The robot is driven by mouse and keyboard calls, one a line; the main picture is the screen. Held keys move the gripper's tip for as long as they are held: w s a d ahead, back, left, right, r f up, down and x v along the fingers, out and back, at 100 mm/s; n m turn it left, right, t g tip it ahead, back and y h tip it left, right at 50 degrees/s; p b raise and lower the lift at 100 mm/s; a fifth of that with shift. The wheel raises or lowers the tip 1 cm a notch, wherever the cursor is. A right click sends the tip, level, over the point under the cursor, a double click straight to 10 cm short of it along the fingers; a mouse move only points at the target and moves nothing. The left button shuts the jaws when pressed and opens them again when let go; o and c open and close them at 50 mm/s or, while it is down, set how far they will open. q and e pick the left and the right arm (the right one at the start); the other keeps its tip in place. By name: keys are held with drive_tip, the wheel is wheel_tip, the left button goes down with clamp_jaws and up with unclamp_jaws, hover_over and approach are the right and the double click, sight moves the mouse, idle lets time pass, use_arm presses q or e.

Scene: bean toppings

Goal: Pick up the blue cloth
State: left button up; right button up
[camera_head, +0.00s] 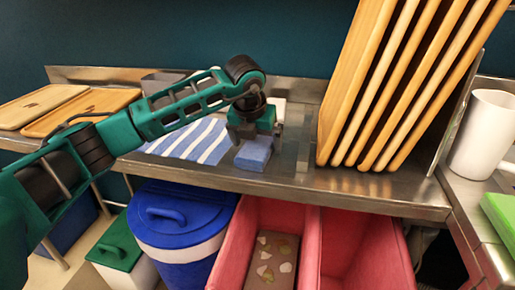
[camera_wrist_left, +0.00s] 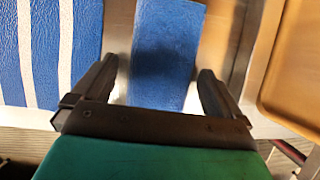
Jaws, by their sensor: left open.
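The plain blue cloth (camera_head: 254,154) is a small folded block lying on the steel counter. In the left wrist view the blue cloth (camera_wrist_left: 166,50) lies between and beyond the fingers. My left gripper (camera_head: 250,136) points down right over the cloth. It is open, with one finger on each side in the left wrist view (camera_wrist_left: 160,88). I cannot tell whether the fingers touch the cloth. The gripper hides part of the cloth's far side. My right gripper is not in view.
A blue-and-white striped cloth (camera_head: 196,142) lies just left. Upright wooden trays (camera_head: 345,85) stand close on the right. Two flat wooden trays (camera_head: 85,112) lie at the far left. Below the counter edge are a blue lidded bucket (camera_head: 180,230) and red bins (camera_head: 232,245). A white cup (camera_head: 483,135) stands far right.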

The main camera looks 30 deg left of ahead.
sight(257, 143)
use_arm(q)
drive_tip(key=shift+f, duration=0.15)
drive_tip(key=c, duration=1)
wheel_tip(257, 143, up, 20)
drive_tip(key=p, duration=0.2)
drive_tip(key=o, duration=0.5)
drive_tip(key=shift+p, duration=0.3)
drive_tip(key=c, duration=0.4)
